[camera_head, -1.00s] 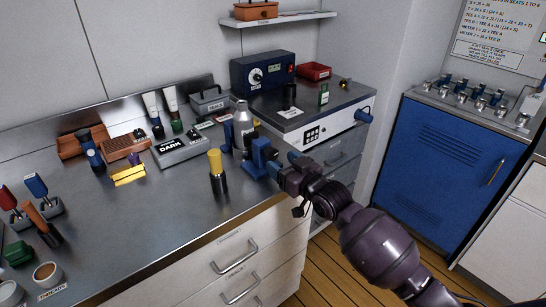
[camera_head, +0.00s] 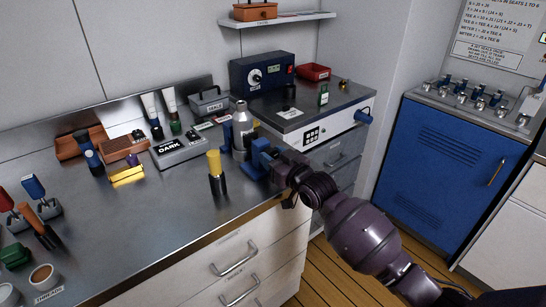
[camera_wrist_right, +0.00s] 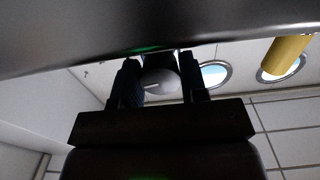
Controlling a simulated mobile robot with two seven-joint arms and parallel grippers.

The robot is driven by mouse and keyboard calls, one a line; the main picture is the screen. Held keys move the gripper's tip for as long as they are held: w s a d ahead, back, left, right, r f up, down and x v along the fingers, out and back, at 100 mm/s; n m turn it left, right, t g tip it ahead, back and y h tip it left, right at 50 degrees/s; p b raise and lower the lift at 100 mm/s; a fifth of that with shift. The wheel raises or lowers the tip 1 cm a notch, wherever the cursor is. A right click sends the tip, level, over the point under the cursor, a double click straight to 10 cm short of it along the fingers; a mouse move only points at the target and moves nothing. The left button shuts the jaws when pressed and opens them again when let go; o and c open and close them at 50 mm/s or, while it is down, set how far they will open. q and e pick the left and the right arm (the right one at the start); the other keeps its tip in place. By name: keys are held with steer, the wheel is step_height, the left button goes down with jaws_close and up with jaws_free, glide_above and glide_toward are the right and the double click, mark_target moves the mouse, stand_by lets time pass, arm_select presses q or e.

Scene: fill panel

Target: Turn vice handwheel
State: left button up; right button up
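The small blue vice (camera_head: 261,152) stands at the front edge of the steel bench, beside a grey bottle. My right gripper (camera_head: 279,160) has come in from the right at the vice's near right side; its fingertips are partly hidden there, and I cannot make out the handwheel. In the right wrist view, the two dark fingers of my right gripper (camera_wrist_right: 163,80) are apart. A pale round part (camera_wrist_right: 160,82) shows between them, and I cannot tell whether they touch it. My left gripper is not in view.
A black cylinder with a yellow top (camera_head: 216,172) stands left of the vice. The grey bottle (camera_head: 241,125) stands close behind it. A raised white cabinet (camera_head: 310,132) is to the right, and white drawers (camera_head: 235,255) are below the bench front.

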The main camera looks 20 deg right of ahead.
steer(key=shift+r+m+p, duration=0.25)
steer(key=shift+m+p, duration=0.3)
steer(key=shift+m, duration=0.05)
steer(key=shift+c, duration=0.3)
steer(key=shift+m+p, duration=0.3)
steer(key=shift+m, duration=0.1)
steer(key=shift+m+p, duration=0.4)
steer(key=shift+m, duration=0.4)
steer(key=shift+f, duration=0.25)
steer(key=o, duration=0.9)
steer(key=shift+c, duration=0.2)
steer(key=shift+o, duration=0.2)
steer(key=shift+s, duration=0.3)
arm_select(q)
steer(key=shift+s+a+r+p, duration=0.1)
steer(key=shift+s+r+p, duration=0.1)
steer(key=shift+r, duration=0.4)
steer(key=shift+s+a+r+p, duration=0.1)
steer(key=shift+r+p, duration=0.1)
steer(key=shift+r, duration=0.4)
arm_select(e)
steer(key=v, duration=1)
steer(key=shift+s, duration=0.15)
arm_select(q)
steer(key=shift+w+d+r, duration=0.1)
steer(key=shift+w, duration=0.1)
arm_select(e)
steer(key=shift+d, duration=0.1)
